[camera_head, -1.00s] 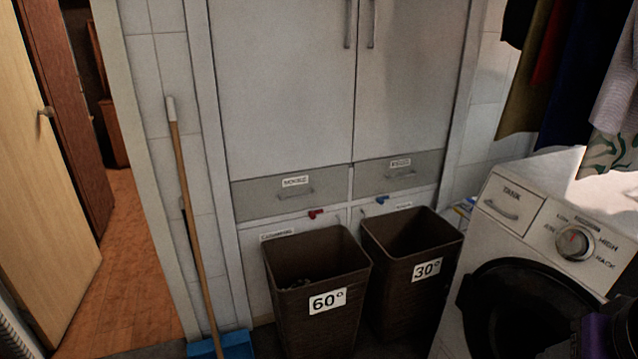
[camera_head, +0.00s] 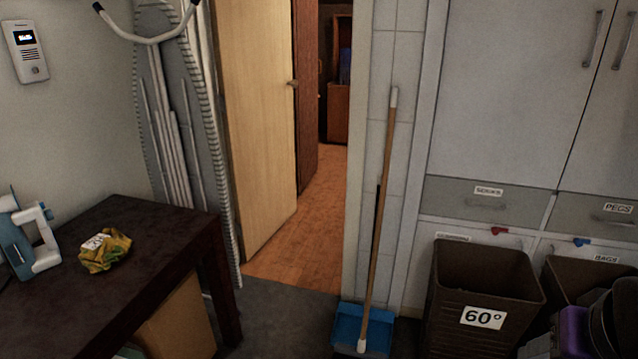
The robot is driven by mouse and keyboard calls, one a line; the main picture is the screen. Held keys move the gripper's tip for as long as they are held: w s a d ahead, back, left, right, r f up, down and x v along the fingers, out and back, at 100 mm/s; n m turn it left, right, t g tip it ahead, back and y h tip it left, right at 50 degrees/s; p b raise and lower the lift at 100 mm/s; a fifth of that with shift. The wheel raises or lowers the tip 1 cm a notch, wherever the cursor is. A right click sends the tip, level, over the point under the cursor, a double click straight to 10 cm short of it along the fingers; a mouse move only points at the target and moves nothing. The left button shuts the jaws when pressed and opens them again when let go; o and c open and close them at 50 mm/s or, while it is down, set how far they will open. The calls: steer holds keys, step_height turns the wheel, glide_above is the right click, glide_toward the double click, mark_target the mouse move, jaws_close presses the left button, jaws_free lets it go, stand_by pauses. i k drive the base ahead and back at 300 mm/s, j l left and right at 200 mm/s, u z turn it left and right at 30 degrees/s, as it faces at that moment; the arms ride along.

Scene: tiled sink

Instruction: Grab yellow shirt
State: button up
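A crumpled yellow cloth (camera_head: 106,251) with green and white patches lies on the dark wooden table at the left. It looks like a bunched-up shirt, though its shape is too folded to be sure. Part of my own arm, dark and purple, shows at the bottom right corner. It is far from the cloth. My gripper's fingers cannot be made out in this view.
The dark table (camera_head: 130,290) also holds a blue and white sewing machine (camera_head: 32,240). An ironing board (camera_head: 180,130) leans behind it. An open doorway, a broom (camera_head: 378,220) with a blue dustpan, and brown laundry bins (camera_head: 480,285) stand to the right. Grey floor (camera_head: 285,315) is clear between.

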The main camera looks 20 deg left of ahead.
mark_target(98, 253)
steer(key=u, duration=2.25)
steer(key=i+u, duration=0.1)
steer(key=u, duration=0.55)
steer(key=i+l+u, duration=0.4)
steer(key=l+u, duration=0.2)
steer(key=l, duration=0.15)
steer(key=i+l, duration=0.15)
steer(key=l, duration=0.25)
steer(key=i+l+u, duration=0.15)
steer(key=l, duration=0.25)
steer(key=k+u, duration=0.1)
steer(key=k, duration=0.3)
steer(key=i+l+z, duration=0.1)
steer(key=i+l, duration=0.35)
steer(key=i, duration=0.15)
